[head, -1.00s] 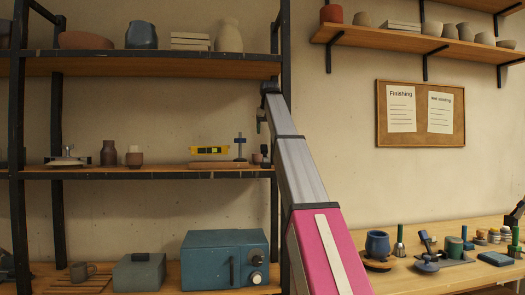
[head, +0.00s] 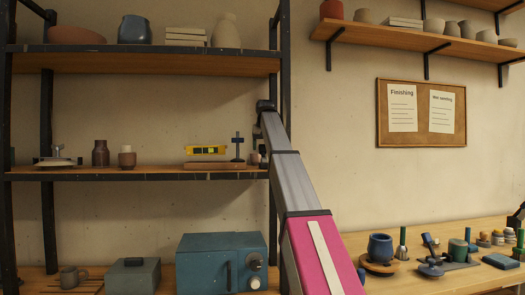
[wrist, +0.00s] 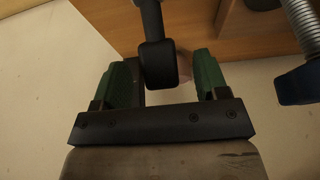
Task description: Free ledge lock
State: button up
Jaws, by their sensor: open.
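I cannot tell for sure which part is the ledge lock. In the wrist view a black bar with a rounded end (wrist: 157,62) reaches down between the green fingers of my gripper (wrist: 161,70). My gripper is open, with a finger on each side of the bar; a gap shows at both sides. A threaded rod with a dark blue end (wrist: 301,84) is at the right, outside the fingers. In the head view a dark upright clamp-like piece (head: 238,147) stands on the middle shelf near its right end. My gripper is small and partly hidden there.
A black shelf post (head: 285,80) stands close beside my arm. A workbench (head: 440,240) with pots and tools is at the right.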

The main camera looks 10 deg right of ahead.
aim_at(263, 150)
jog(key=shift+x, duration=0.9)
grip_shut()
jog(key=shift+s+r+t, duration=0.25)
jog(key=shift+s+t, duration=0.55)
jog(key=shift+t, duration=0.35)
jog(key=shift+s+r+t, duration=0.3)
jog(key=shift+s+t, duration=0.5)
jog(key=shift+t, duration=0.35)
jog(key=s+t, duration=0.2)
jog(key=t, duration=0.1)
jog(key=shift+s+r+t, duration=0.1)
jog(key=shift+s+t, duration=0.05)
jog(key=shift+t, duration=0.15)
jog(key=s+t, duration=0.1)
jog(key=t, duration=0.1)
jog(key=s+t, duration=0.1)
jog(key=t, duration=0.1)
jog(key=shift+s+f, duration=0.3)
jog(key=shift+s, duration=0.05)
jog(key=shift+s+f+t, duration=0.25)
jog(key=shift+s+t, duration=0.1)
jog(key=shift+t, duration=0.6)
jog(key=shift+s+f+t, duration=0.2)
jog(key=shift+s+t, duration=0.2)
jog(key=shift+t, duration=0.55)
